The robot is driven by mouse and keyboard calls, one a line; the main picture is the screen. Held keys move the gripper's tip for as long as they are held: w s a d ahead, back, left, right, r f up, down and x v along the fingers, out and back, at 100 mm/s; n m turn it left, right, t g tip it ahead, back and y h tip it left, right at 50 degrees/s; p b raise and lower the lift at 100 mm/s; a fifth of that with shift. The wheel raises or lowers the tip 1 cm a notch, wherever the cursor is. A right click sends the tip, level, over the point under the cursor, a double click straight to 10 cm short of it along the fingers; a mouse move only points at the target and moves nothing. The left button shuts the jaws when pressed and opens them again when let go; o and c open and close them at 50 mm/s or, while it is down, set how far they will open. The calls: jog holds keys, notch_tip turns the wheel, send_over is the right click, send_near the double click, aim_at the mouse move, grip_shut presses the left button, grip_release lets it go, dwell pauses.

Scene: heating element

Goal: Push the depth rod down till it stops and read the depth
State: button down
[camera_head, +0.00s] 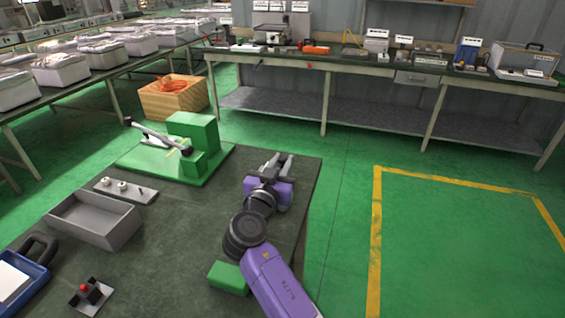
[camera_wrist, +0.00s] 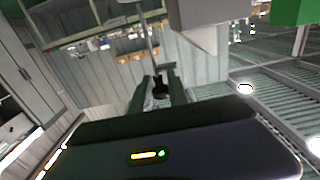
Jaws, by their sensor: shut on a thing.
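My gripper (camera_head: 280,166) is over the right edge of the near dark table, to the right of the green fixture. In the wrist view its fingers (camera_wrist: 158,86) are close together around a small dark piece. A thin grey rod (camera_wrist: 155,52) rises from between them toward a pale flat part at the top. I take this to be the depth rod, but its lower end is hidden. In the head view the held thing is too small to make out clearly. No depth reading is legible.
The green fixture (camera_head: 193,127) with a black-ended lever stands at the table's back. A grey tray (camera_head: 92,232), a plate with pale cylinders (camera_head: 148,195), a red button box (camera_head: 87,294) and a green block (camera_head: 229,276) are nearby. Green floor (camera_head: 465,240) is clear at right.

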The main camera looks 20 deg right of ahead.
jog(key=shift+f, duration=0.15)
notch_tip(320, 180, down, 4)
jog(key=b, duration=0.5)
jog(key=shift+r, duration=0.35)
jog(key=c, duration=1.3)
grip_release()
jog(key=shift+o, duration=0.2)
notch_tip(320, 180, up, 20)
